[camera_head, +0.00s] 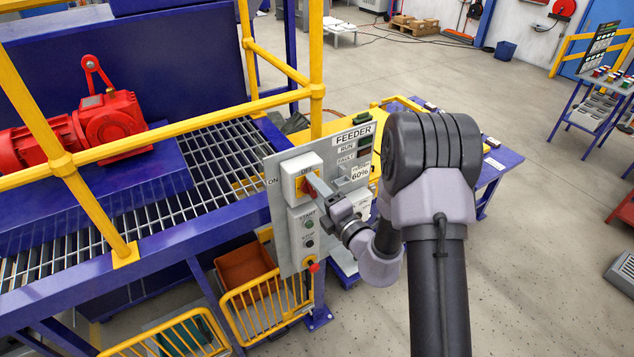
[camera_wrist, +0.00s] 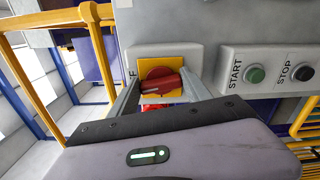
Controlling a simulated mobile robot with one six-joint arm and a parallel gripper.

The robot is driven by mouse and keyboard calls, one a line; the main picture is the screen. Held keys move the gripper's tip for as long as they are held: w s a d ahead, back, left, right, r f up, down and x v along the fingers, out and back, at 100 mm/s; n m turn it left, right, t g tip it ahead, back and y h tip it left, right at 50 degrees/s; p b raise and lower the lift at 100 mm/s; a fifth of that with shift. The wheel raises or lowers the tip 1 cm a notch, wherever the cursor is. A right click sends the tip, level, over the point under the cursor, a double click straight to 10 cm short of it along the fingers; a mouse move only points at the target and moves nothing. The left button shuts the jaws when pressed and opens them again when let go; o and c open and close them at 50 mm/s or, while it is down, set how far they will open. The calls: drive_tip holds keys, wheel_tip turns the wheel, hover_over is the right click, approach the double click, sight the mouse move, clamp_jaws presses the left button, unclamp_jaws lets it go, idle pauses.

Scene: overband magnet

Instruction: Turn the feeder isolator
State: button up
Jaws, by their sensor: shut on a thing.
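The feeder isolator is a red rotary handle (camera_wrist: 160,84) on a yellow plate (camera_wrist: 176,64), set in a pale box on the grey feeder panel. In the head view the isolator box (camera_head: 290,170) is at the panel's upper left, with ON marked to its left and OFF lettering above. My gripper (camera_wrist: 155,94) is shut on the red handle, one finger on each side of it. In the head view my gripper (camera_head: 314,187) reaches the box from the right and hides part of the handle. In the wrist view the handle lies slightly tilted across the yellow plate.
The feeder panel (camera_head: 350,190) also bears a START button (camera_head: 310,223), a STOP button (camera_head: 310,244) and a red knob (camera_head: 314,267) at its lower edge. Yellow rails (camera_head: 150,143) and a blue frame stand left. Open floor (camera_head: 560,200) lies right.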

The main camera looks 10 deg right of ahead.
drive_tip(key=shift+m+p, duration=0.65)
drive_tip(key=shift+m, duration=0.15)
drive_tip(key=o, duration=1.4)
drive_tip(key=shift+c, duration=0.2)
drive_tip(key=p+v, duration=0.2)
drive_tip(key=v, duration=1.5)
drive_tip(key=shift+s+p, duration=0.2)
drive_tip(key=shift+p, duration=0.1)
